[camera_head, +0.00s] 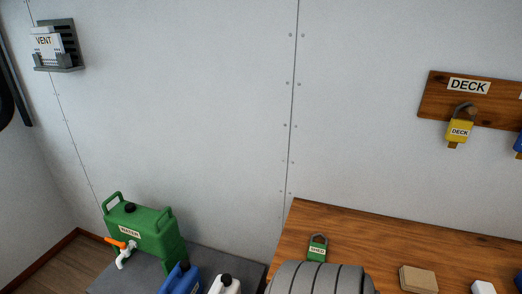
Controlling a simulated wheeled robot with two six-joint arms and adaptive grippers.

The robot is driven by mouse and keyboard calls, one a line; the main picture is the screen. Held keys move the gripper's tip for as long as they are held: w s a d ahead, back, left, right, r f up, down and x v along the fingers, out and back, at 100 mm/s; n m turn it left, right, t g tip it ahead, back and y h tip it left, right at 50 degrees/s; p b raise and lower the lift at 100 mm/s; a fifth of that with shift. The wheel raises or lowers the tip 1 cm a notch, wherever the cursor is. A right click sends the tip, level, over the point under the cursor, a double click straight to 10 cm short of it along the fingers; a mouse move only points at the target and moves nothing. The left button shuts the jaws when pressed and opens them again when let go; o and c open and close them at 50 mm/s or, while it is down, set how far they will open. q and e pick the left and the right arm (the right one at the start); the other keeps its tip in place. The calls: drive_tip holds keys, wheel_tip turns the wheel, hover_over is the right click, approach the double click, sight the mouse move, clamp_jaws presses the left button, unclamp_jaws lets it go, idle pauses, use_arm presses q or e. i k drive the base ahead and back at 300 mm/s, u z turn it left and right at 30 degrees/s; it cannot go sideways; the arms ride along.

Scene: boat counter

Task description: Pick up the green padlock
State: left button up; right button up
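The green padlock (317,254) stands on the wooden counter (370,240), near its left end. It has a grey shackle and a small white label whose text is too small to read surely. Its lower edge is close to, and may be partly hidden by, a grey ribbed rounded object in front of it. Neither of my grippers is in view.
The grey ribbed object (320,281) is cut off by the bottom edge. A tan block (418,279) and a white item (483,287) lie to the right. A yellow padlock (460,130) hangs on the DECK board (435,95). A green jerrycan (145,228) stands left.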

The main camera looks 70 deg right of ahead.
sight(318, 251)
drive_tip(key=i, duration=1.15)
drive_tip(key=z, duration=4.25)
